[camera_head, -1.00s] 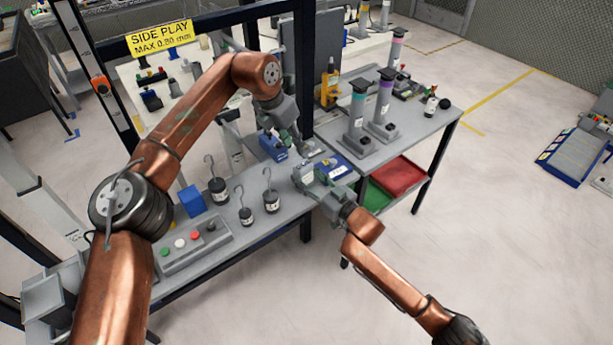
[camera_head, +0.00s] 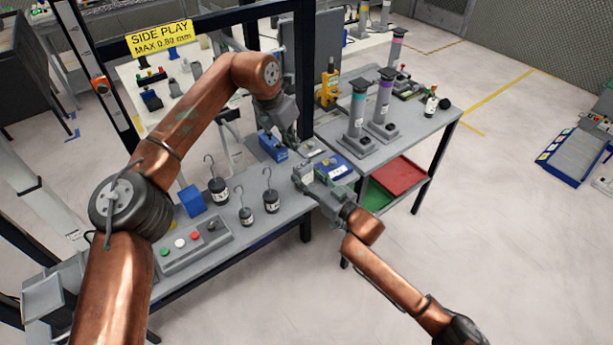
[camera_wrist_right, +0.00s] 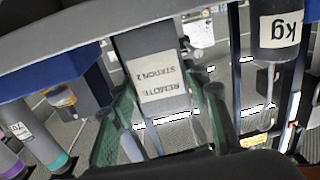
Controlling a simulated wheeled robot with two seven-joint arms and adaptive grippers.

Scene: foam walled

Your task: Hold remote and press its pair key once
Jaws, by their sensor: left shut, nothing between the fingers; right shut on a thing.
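The remote is a grey box with a white label reading "REMOTE STATION 2" (camera_wrist_right: 159,72), upside down in the right wrist view. My right gripper (camera_wrist_right: 160,115) is shut on it, with green finger pads on both sides. In the head view the remote (camera_head: 303,173) is a small grey block at the end of my right gripper (camera_head: 318,183), over the bench edge. Its keys cannot be made out. My left gripper (camera_head: 293,145) is shut and empty, above and behind the remote, apart from it as far as I can tell.
A blue device (camera_head: 334,167) lies just right of the remote, and another blue device (camera_head: 272,146) stands behind. Hooked black weights (camera_head: 270,200) and a button box (camera_head: 194,243) are to the left. Pillar-like stands (camera_head: 357,118) occupy the right table.

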